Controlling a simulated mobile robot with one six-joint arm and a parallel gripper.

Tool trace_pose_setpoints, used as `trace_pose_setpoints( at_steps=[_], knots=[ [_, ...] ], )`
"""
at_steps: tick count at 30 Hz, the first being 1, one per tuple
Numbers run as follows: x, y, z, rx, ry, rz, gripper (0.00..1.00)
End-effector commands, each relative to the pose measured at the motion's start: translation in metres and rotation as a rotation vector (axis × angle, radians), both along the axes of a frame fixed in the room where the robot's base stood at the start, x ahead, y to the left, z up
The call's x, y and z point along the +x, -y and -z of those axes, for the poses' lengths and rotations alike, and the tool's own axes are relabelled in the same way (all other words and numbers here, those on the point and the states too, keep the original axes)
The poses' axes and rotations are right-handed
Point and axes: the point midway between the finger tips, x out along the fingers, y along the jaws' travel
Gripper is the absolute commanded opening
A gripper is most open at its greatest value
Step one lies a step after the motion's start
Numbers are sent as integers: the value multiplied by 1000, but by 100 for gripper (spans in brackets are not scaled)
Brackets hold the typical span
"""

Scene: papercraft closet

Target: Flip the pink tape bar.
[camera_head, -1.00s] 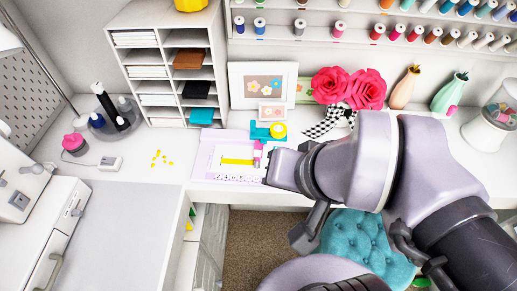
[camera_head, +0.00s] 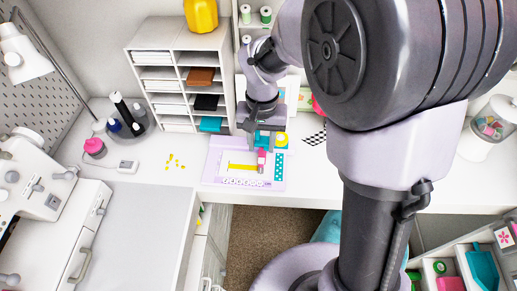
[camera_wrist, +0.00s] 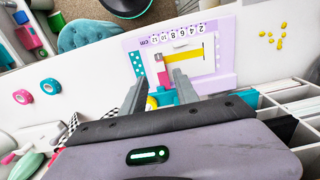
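The pink tape bar (camera_head: 261,159) is a small pink block at the right end of a yellow strip (camera_head: 243,167) on the lilac craft board (camera_head: 212,178). The board also shows in the wrist view (camera_wrist: 228,70), with ruler numbers and a teal dotted strip. My gripper (camera_head: 258,146) points down just behind the pink bar, near the board's back edge. In the wrist view my gripper (camera_wrist: 169,72) has its two fingers apart with nothing held between them. They partly cover the pink bar there. I cannot tell whether they touch it.
A teal tape holder with a yellow roll (camera_head: 281,140) stands close behind, partly hidden by my gripper. A paper shelf (camera_head: 160,75) rises behind to the left. Yellow bits (camera_head: 173,162) lie left of the board. The white desk between the board and sewing machine (camera_head: 40,180) is mostly clear.

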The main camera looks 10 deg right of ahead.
Motion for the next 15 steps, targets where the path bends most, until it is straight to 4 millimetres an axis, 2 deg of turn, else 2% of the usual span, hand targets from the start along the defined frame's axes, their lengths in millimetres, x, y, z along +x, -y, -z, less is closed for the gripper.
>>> trace_pose_setpoints(
  at_steps=[1, 6, 10, 15],
  knots=[
    [-1, 0, 19, 0, -3, 0, 36],
    [-1, 0, 60, 0, -2, 0, 36],
    [0, 0, 79, 0, -1, 1, 36],
    [0, 0, 88, 1, 1, 0, 36]
  ],
)
